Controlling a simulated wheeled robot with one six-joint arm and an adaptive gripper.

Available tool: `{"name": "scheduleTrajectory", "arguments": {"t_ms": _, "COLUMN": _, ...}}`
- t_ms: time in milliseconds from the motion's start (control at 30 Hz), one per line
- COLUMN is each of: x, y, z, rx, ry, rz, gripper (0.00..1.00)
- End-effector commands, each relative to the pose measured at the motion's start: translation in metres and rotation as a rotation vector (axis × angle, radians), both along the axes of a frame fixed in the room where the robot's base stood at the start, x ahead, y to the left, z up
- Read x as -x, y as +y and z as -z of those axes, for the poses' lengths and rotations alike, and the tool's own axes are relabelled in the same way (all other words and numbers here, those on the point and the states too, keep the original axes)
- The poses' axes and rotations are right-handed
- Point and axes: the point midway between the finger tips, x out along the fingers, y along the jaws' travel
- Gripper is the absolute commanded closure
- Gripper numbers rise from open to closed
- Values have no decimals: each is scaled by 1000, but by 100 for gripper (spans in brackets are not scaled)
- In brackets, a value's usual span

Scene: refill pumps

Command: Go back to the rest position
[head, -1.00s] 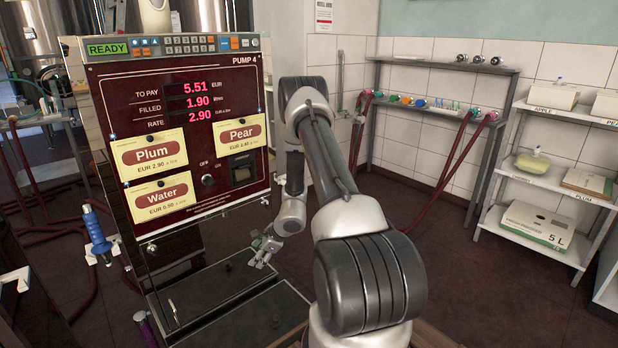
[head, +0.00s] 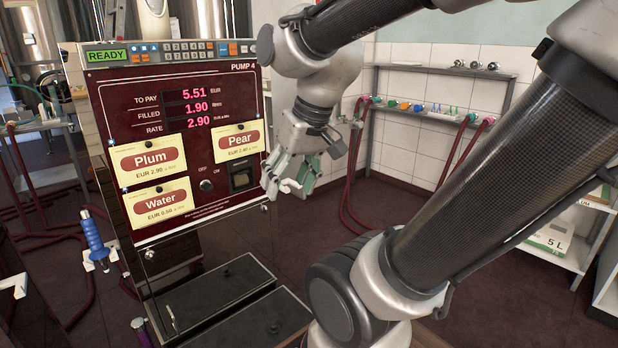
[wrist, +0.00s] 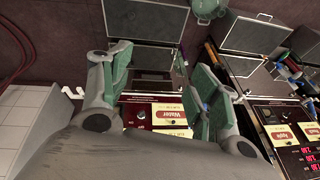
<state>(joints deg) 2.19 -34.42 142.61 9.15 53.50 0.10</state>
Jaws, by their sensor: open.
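My gripper (head: 291,178) is at the right edge of the pump panel (head: 215,75) in the head view, in front of or beside the black switch area; I cannot tell the exact gap. In the wrist view my gripper (wrist: 160,85) has its two green-padded fingers wide apart with nothing between them. The panel reads READY, 5.51 to pay, 1.90 filled and rate 2.90. Plum (head: 148,158), Pear (head: 240,142) and Water (head: 158,205) cards are on it. My arm is folded across the right side of the head view.
A blue-handled nozzle (head: 95,238) hangs left of the pump. A dark tray (head: 235,310) lies below the panel. A wall rack (head: 440,70) with coloured fittings and red hoses stands behind, and a white shelf (head: 583,235) is at the right. Dark floor lies between.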

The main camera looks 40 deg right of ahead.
Motion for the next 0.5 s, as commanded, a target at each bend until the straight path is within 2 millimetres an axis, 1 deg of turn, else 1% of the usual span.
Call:
{"name": "scheduleTrajectory", "arguments": {"t_ms": 33, "x": 12, "y": -6, "z": -4, "rx": 45, "ry": -22, "rz": -29, "gripper": 38}}
{"name": "scheduleTrajectory", "arguments": {"t_ms": 100, "x": 23, "y": -13, "z": -7, "rx": 97, "ry": -37, "rz": -58, "gripper": 38}}
{"name": "scheduleTrajectory", "arguments": {"t_ms": 200, "x": 32, "y": -20, "z": -10, "rx": 141, "ry": -50, "rz": -78, "gripper": 38}}
{"name": "scheduleTrajectory", "arguments": {"t_ms": 500, "x": 34, "y": -22, "z": -11, "rx": 154, "ry": -52, "rz": -83, "gripper": 38}}
